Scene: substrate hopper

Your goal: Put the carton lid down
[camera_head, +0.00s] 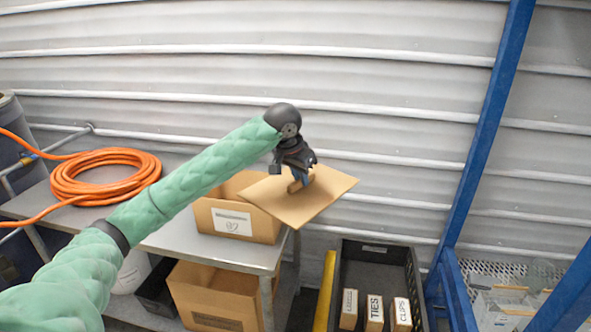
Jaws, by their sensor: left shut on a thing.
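The carton lid (318,203) is a flat brown square panel, held tilted beside and partly in front of an open carton (222,222) with a white label. The carton stands on the grey table (165,238) near its right end. My left gripper (298,183) points down and is shut on the lid by a small raised part on its top. The lid hides part of the carton's right side. Whether lid and carton touch, I cannot tell. My right gripper is not in view.
A coiled orange hose (105,177) lies on the table's left. Another open carton (213,297) is below the tabletop. A black crate (378,262) with small labelled boxes stands on the right, near a yellow bar (325,292) and a blue frame (478,150).

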